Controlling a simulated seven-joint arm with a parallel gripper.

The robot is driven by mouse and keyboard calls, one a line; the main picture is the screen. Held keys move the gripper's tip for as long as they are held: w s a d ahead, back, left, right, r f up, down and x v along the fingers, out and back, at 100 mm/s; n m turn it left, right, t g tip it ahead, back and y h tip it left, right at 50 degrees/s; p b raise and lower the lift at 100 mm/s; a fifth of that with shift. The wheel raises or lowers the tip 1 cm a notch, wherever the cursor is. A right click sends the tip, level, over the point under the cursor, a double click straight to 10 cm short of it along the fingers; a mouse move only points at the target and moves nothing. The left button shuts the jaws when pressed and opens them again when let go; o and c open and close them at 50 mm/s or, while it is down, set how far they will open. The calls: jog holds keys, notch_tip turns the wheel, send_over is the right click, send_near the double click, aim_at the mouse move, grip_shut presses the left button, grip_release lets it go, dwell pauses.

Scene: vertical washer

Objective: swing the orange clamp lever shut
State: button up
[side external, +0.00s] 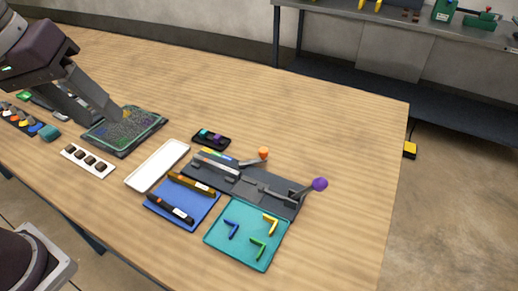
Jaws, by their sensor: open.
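The orange clamp lever (263,153) has a round orange knob on a short grey arm. It sits at the back edge of a dark grey fixture (262,189), and its arm slants up and to the right from the fixture. A second lever with a purple knob (320,184) sticks up at the fixture's right end. My gripper (103,118) is at the upper left, above a dark speckled board, well to the left of the orange lever and apart from it. It is open and appears empty.
The table behind and right of the orange lever is clear.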

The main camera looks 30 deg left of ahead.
jog(key=w+d+f+n+g+h, duration=0.1)
jog(key=w+d+n, duration=0.15)
jog(key=w, duration=0.35)
jog(key=w+d+f+n+g, duration=0.1)
jog(key=w+n, duration=0.2)
jog(key=w, duration=0.4)
jog(key=n+g+h, duration=0.2)
jog(key=n, duration=0.8)
send_near(263, 150)
jog(key=shift+n, duration=0.25)
jog(key=x, duration=0.8)
jog(key=shift+f, duration=0.25)
grip_shut()
